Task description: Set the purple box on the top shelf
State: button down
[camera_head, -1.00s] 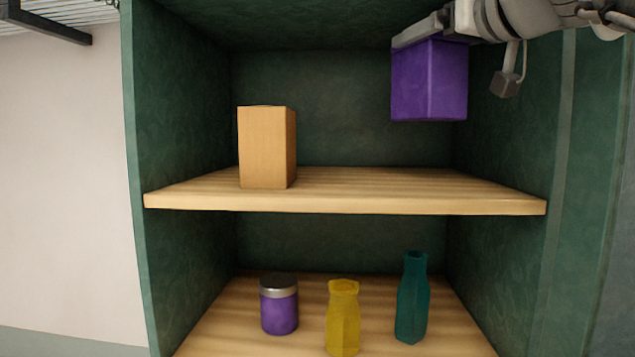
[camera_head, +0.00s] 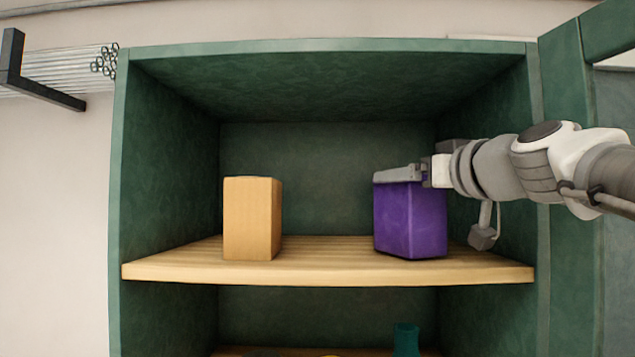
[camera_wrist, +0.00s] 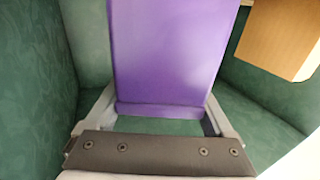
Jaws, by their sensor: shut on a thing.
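The purple box (camera_head: 410,222) is upright in the right part of the upper compartment. Its base is at or just above the top shelf (camera_head: 325,262); I cannot tell whether it touches. My gripper (camera_head: 402,175) reaches in from the right and is shut on the upper part of the box. In the wrist view, the purple box (camera_wrist: 168,50) fills the space between the two fingers of my gripper (camera_wrist: 160,118).
A tan box (camera_head: 252,218) stands on the left part of the top shelf, with free shelf between it and the purple box. Green cabinet walls enclose the compartment. A teal bottle (camera_head: 406,340) shows below. A rack with glass rods (camera_head: 75,72) is at upper left.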

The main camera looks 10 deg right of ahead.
jog(key=shift+f, duration=0.1)
jog(key=shift+f, duration=0.15)
grip_release()
jog(key=shift+s+d, duration=0.1)
jog(key=shift+s, duration=0.1)
jog(key=s+d+b, duration=0.2)
jog(key=s+b, duration=0.1)
jog(key=s, duration=0.8)
jog(key=shift+s, duration=0.2)
